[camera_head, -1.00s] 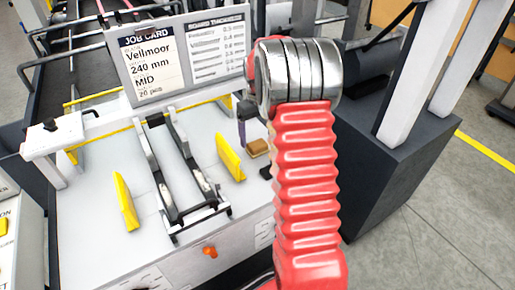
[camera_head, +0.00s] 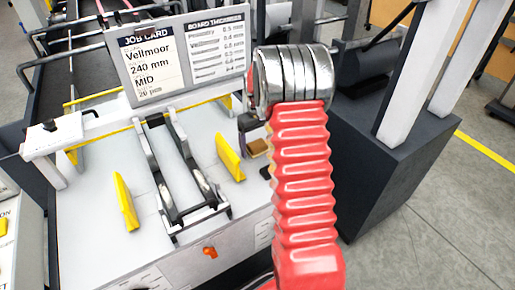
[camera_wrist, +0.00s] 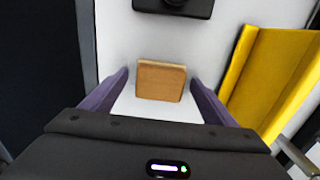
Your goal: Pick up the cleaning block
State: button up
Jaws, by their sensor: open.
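The cleaning block (camera_wrist: 161,81) is a tan-brown block on the white machine top. In the wrist view it lies between and a little ahead of the two purple fingers of my gripper (camera_wrist: 158,92). The fingers are open, with a gap on each side of the block. In the head view the block (camera_head: 258,148) shows partly, just left of my red arm. My gripper (camera_head: 249,128) is mostly hidden there behind the arm; only a dark part shows above the block.
A yellow guide (camera_wrist: 268,85) stands close to the right of my gripper; it also shows in the head view (camera_head: 230,158). A black fixture (camera_wrist: 175,8) lies beyond the block. A second yellow guide (camera_head: 126,202) and a black-and-silver frame (camera_head: 180,175) stand further left.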

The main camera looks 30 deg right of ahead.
aim_at(257, 144)
dwell(0.3)
jog(key=c, duration=1.1)
jog(key=shift+r, duration=0.1)
jog(key=shift+c, duration=0.2)
notch_tip(257, 144, up, 10)
jog(key=shift+f, duration=0.1)
jog(key=o, duration=0.6)
jog(key=shift+c, duration=0.2)
jog(key=c, duration=0.4)
jog(key=shift+c, duration=0.2)
jog(key=shift+s, duration=0.1)
